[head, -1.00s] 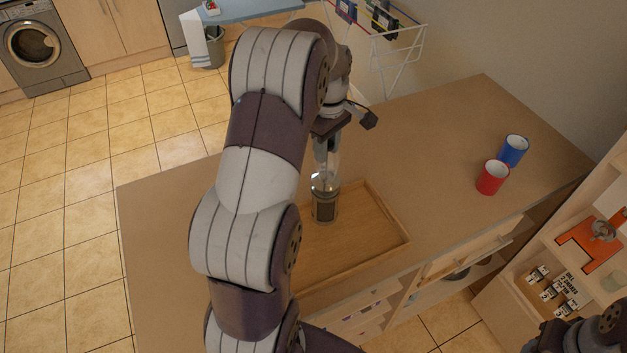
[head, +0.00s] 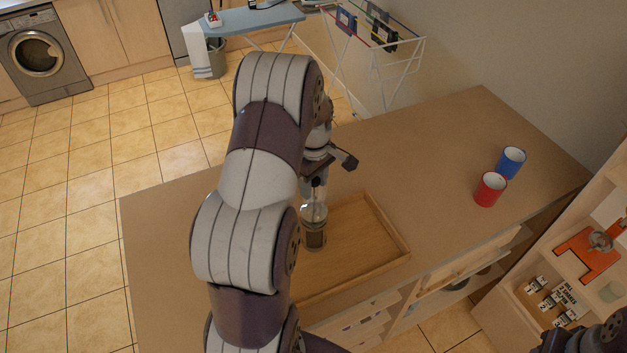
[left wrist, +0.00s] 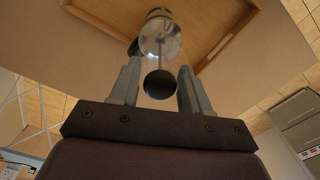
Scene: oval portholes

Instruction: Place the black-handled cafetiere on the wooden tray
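The cafetiere (head: 314,232) has a clear glass body with a dark lower part, and it stands upright inside the outline of the wooden tray (head: 386,222), near its left side. My left gripper (head: 317,190) points down over its top. In the left wrist view the fingers (left wrist: 160,72) stand on both sides of the cafetiere's top (left wrist: 160,40), with the round black knob between them. The black handle shows beside the left finger. I cannot tell whether the base touches the tray. My right gripper is out of view.
A red mug (head: 490,189) and a blue mug (head: 511,162) stand on the worktop (head: 440,150) to the right of the tray. A shelf unit (head: 570,215) stands at the right. The tray's right part is empty.

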